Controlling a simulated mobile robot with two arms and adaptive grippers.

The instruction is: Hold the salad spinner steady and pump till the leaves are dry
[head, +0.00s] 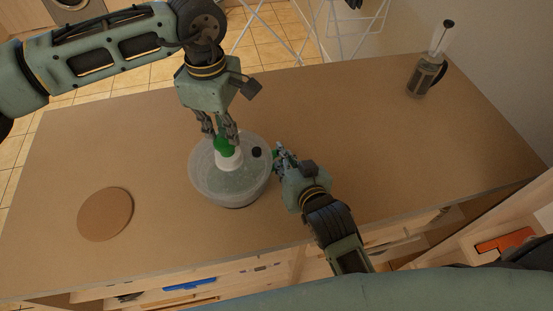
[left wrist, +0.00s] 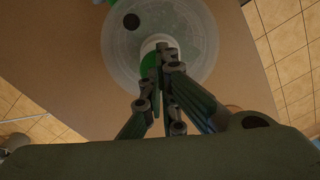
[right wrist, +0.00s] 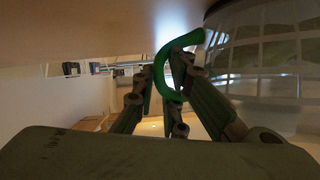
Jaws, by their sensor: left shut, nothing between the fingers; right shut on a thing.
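The salad spinner (head: 207,184) stands upright on the table, a translucent round bowl and lid with a white collar (head: 231,163) and green pump knob (head: 222,145) on top. My left gripper (head: 221,136) is shut and empty, pointing down with its fingertips at the knob. In the left wrist view its fingers cover part of the knob and collar; whether they touch is unclear. My right gripper (head: 279,155) is shut on the spinner's green side handle (right wrist: 163,68), beside the bowl's right side. The spinner's latticed wall (right wrist: 265,55) shows in the right wrist view. Leaves are not distinct.
A round brown board (head: 105,214) lies at the table's left. A French press (head: 426,75) stands at the far right corner. The table (head: 340,110) is otherwise clear. A white drying rack (head: 300,30) stands behind it; open shelves lie below the front edge.

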